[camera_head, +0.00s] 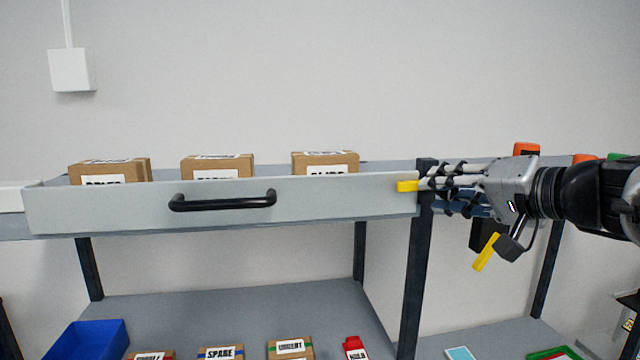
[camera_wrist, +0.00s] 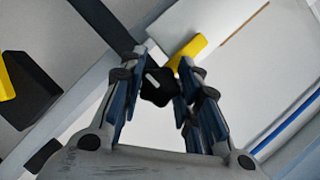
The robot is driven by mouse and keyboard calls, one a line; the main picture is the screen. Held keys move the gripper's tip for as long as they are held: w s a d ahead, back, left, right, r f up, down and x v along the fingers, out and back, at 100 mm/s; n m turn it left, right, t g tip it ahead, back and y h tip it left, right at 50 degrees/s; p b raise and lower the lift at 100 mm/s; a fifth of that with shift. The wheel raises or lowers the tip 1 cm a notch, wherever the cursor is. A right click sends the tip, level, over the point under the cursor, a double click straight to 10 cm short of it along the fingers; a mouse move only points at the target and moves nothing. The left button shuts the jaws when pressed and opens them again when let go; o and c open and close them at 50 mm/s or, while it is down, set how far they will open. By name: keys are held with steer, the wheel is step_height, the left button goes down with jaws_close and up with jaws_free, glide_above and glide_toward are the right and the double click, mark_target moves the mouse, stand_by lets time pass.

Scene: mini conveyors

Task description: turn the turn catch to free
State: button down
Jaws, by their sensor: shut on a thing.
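The turn catch has a black knob (camera_wrist: 157,90) and a yellow tongue (camera_head: 407,186). It sits at the right end of the grey drawer front (camera_head: 320,203), by the dark post (camera_head: 417,270). The yellow tongue points left and lies across the drawer's end in the head view. In the wrist view the tongue (camera_wrist: 188,52) runs to the upper right from the knob. My gripper (camera_head: 428,183) reaches in from the right. In the wrist view its fingers (camera_wrist: 158,80) are shut on the black knob from both sides. The fingers hide the knob in the head view.
The drawer has a black bar handle (camera_head: 222,201) and holds several cardboard boxes (camera_head: 218,168). A second yellow lever (camera_head: 486,252) on a black body hangs below my gripper. A blue bin (camera_head: 88,340) and labelled boxes stand on the lower shelf (camera_head: 240,305).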

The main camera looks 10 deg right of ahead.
steer(key=shift+b, duration=0.35)
steer(key=n+h+b, duration=0.1)
steer(key=n+b, duration=0.2)
steer(key=shift+f+b, duration=0.15)
steer(key=shift+b, duration=0.25)
steer(key=n+g+h+b, duration=0.1)
steer(key=n+h+b, duration=0.1)
steer(key=n+b, duration=0.1)
steer(key=shift+h+b, duration=0.3)
steer(key=n+h+b, duration=0.2)
steer(key=n+b, duration=0.1)
steer(key=shift+n+h+b, duration=0.3)
steer(key=shift+d+n+t+h+b, duration=0.15)
steer(key=shift+n+t+h+b, duration=0.25)
steer(key=shift+n+h+b, duration=0.65)
steer(key=shift+r+n, duration=0.2)
steer(key=shift+n, duration=0.15)
steer(key=c, duration=1.2)
jaws_free()
steer(key=shift+f, duration=0.1)
